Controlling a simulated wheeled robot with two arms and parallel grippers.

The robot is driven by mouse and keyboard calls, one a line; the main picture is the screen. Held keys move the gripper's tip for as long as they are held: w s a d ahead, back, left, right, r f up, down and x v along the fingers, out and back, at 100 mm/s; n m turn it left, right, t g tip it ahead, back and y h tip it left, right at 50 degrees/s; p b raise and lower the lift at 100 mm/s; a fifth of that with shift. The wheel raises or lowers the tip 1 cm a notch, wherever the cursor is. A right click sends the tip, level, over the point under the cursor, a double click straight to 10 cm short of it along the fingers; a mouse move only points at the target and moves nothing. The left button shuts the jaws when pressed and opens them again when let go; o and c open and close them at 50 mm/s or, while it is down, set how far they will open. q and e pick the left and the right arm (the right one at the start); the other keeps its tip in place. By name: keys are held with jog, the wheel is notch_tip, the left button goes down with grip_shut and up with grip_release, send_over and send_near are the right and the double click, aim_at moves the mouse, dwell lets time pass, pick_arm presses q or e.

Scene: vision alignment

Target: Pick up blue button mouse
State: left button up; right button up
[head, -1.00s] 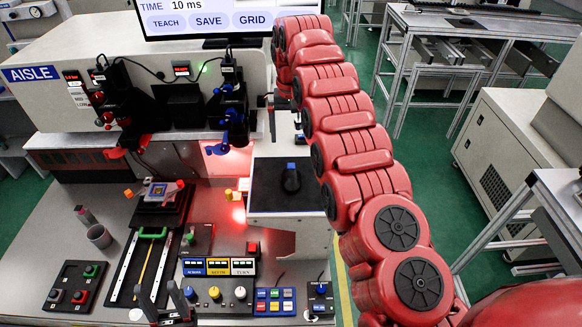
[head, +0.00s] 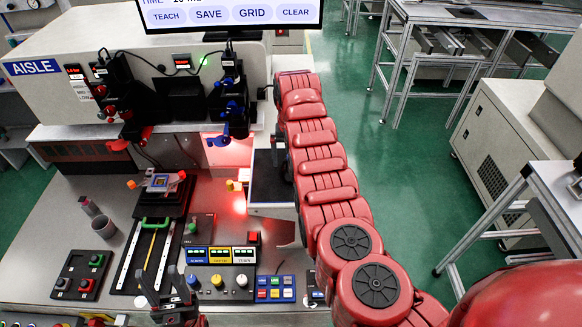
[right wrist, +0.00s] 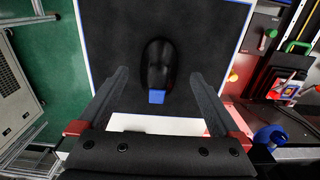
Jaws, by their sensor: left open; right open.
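The black mouse (right wrist: 158,65) with a blue button (right wrist: 157,97) lies on a black pad (right wrist: 110,40) with a blue and white edge in the right wrist view. My right gripper (right wrist: 162,76) is open, one finger on each side of the mouse, with gaps on both sides; its height above the pad is hard to tell. In the head view my red right arm covers most of the mouse, and only part of the pad (head: 265,185) shows. My left gripper (head: 172,292) is open and empty at the bottom of the head view, over the front of the bench.
A button panel (head: 275,289), knobs and a slide rail (head: 150,250) stand on the bench left of the pad. A machine with black and blue fixtures (head: 232,110) rises behind.

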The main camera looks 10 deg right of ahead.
notch_tip(320, 180, down, 4)
jog(key=shift+s+d+f+p, duration=0.1)
jog(key=shift+s+p, duration=0.05)
jog(key=shift+p, duration=0.8)
jog(key=shift+f, duration=0.3)
jog(key=c, duration=1.3)
jog(key=shift+c, duration=0.2)
jog(key=shift+r, duration=0.15)
jog(key=shift+r, duration=0.55)
jog(key=shift+a+r+b, duration=0.55)
jog(key=shift+r+b, duration=0.35)
jog(key=shift+b, duration=0.35)
jog(key=s+a+r+b, duration=0.1)
jog(key=s+a+b, duration=0.1)
jog(key=a, duration=0.5)
jog(key=s+a+r+b, duration=0.1)
jog(key=s+a+b, duration=0.1)
jog(key=a, duration=0.5)
jog(key=shift+a, duration=0.3)
